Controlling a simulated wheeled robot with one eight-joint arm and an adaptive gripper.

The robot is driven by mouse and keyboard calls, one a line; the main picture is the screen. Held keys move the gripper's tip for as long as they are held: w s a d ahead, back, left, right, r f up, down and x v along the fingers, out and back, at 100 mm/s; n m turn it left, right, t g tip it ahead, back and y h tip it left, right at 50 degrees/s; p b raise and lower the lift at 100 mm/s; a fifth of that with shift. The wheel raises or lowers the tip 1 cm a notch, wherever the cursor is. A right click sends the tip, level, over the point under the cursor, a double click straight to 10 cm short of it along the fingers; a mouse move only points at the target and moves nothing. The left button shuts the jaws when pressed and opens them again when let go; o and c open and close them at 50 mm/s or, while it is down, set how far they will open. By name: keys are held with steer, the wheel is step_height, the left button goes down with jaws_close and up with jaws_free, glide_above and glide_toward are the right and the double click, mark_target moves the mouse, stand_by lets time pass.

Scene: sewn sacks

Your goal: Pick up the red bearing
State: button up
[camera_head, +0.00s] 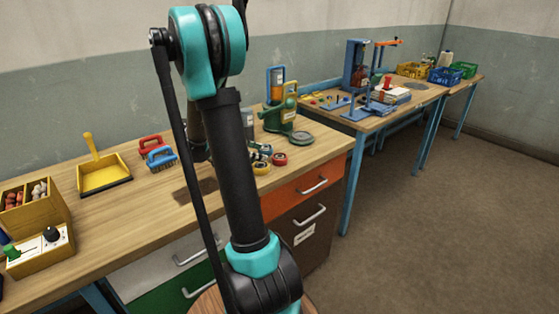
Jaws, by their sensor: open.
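A small red ring-shaped part (280,158), which looks like the red bearing, lies on the wooden workbench (325,146) near its right end. It sits just right of my arm. Other small green and yellowish round parts lie just behind. My arm stands across the middle of the view, with a dark forearm link partly showing behind it above the bench. My gripper does not show; it seems hidden behind my arm.
A green device (281,112) and a round grey-green dish (301,138) stand behind the bearings. A second bench (400,105) stands back right. Floor at right is clear.

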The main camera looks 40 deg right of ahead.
mark_target(278, 157)
steer(key=shift+x, duration=3.95)
steer(key=shift+c, duration=0.2)
steer(key=c, duration=1.2)
